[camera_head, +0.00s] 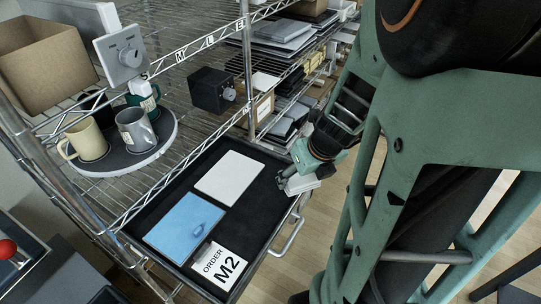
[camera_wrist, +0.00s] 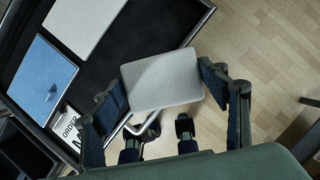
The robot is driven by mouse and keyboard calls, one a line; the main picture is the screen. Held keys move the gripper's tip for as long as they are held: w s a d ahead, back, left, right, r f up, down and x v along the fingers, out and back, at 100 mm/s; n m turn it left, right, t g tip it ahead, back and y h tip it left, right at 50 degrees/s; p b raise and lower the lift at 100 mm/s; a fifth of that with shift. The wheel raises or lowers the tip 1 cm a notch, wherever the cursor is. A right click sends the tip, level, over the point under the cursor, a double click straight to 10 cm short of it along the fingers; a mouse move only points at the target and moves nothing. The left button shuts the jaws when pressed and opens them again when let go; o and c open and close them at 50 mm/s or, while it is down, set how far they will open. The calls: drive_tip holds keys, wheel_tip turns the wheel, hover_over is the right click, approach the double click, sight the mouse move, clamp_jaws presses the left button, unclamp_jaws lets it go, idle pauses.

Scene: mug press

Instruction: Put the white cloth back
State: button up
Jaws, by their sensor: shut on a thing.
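My gripper (camera_head: 289,181) is shut on a pale, flat, square-cornered pad, the white cloth (camera_head: 303,186), at the right edge of a black pull-out tray (camera_head: 257,207). In the wrist view, the white cloth (camera_wrist: 162,80) lies between the two dark fingers and covers part of the tray's rim and handle. In the tray lie a white rectangle (camera_head: 229,177) and a blue rectangle (camera_head: 178,220) with a small blue item on it. Both also show in the wrist view, the white one (camera_wrist: 85,22) and the blue one (camera_wrist: 42,78). The cloth's height above the tray is unclear.
An "ORDER M2" card (camera_head: 221,265) lies at the tray's near end. On the wire shelf, mugs (camera_head: 135,129) stand on a round platform (camera_head: 168,142), beside a black box (camera_head: 212,90). The tray's metal handle (camera_head: 289,235) sticks out to the right. Its right strip is bare.

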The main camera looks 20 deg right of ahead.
drive_tip(key=shift+s+d+m+h, duration=0.15)
drive_tip(key=shift+d+m+h, duration=0.15)
drive_tip(key=shift+m, duration=0.3)
drive_tip(key=shift+w+f, duration=0.2)
drive_tip(key=w+f+b, duration=0.1)
drive_tip(key=w+f, duration=0.1)
drive_tip(key=w, duration=0.2)
drive_tip(key=w+d+f+b, duration=0.1)
drive_tip(key=w+f+b, duration=0.1)
drive_tip(key=w+f, duration=0.1)
drive_tip(key=w+f+b, duration=0.2)
drive_tip(key=w+f, duration=0.1)
drive_tip(key=w, duration=0.2)
drive_tip(key=shift+w+d+f, duration=0.15)
drive_tip(key=shift+w+f, duration=0.05)
drive_tip(key=shift+f, duration=0.05)
drive_tip(key=shift+s+b+x, duration=0.15)
drive_tip(key=shift+b+x, duration=0.3)
drive_tip(key=shift+x, duration=0.6)
drive_tip(key=shift+s+b+x, duration=0.1)
drive_tip(key=shift+b+x, duration=0.35)
drive_tip(key=shift+x, duration=0.6)
drive_tip(key=shift+f, duration=0.2)
drive_tip(key=o, duration=1.1)
